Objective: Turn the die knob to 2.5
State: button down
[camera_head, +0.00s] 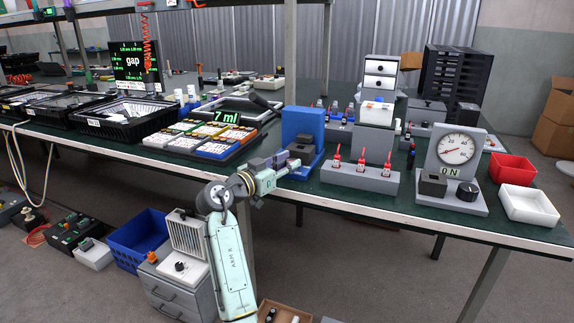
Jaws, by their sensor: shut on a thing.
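A blue upright device (303,122) stands at the table's front edge, near the middle of the head view. My gripper (292,166) reaches in from the left, low at the front of this device. It is shut on a small part there, which seems to be the die knob. The gripper hides the knob, so its scale and setting cannot be read. A dark grey block (302,149) sits at the device's front, just above the gripper.
Right of the device are a grey rack (358,183) with red-topped tools and a gauge stand (457,147) reading "ON" with a black knob (467,191). A parts tray (206,150) stands left. A screen (134,63) shows "gap". Red (513,169) and white (529,205) bins stand far right.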

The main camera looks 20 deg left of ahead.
jog(key=c, duration=1.3)
grip_release()
jog(key=v, duration=1.2)
jog(key=shift+f, duration=0.1)
